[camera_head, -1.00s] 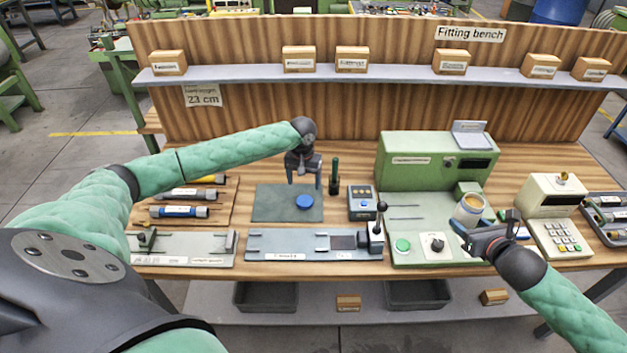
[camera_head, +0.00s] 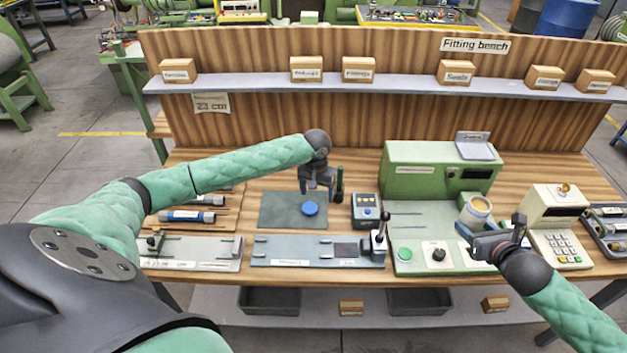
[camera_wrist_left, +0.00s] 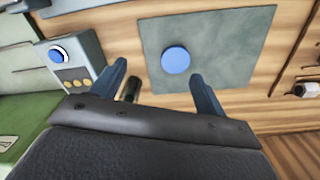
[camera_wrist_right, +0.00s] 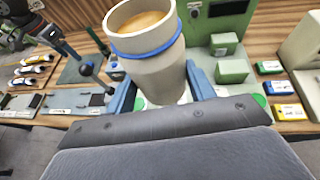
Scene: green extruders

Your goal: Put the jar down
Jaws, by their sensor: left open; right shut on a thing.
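The jar (camera_head: 474,213) is cream-coloured with tan contents, and in the right wrist view (camera_wrist_right: 150,55) a blue band rings it below the rim. My right gripper (camera_head: 480,236) is shut on the jar and holds it tilted in front of the green machine. Whether the jar's bottom touches anything is hidden. My left gripper (camera_head: 318,192) is open and empty above the grey-green mat (camera_head: 275,212). A round blue lid-like disc (camera_head: 310,208) lies on that mat, and it also shows between the left fingers in the left wrist view (camera_wrist_left: 175,60).
The green machine (camera_head: 420,172) stands behind the jar. A keypad device (camera_head: 560,245) is to the right. A small box with a blue button (camera_head: 365,208) and a dark green upright tool (camera_head: 339,184) stand right of the mat. A shelf (camera_head: 400,84) with boxes runs behind.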

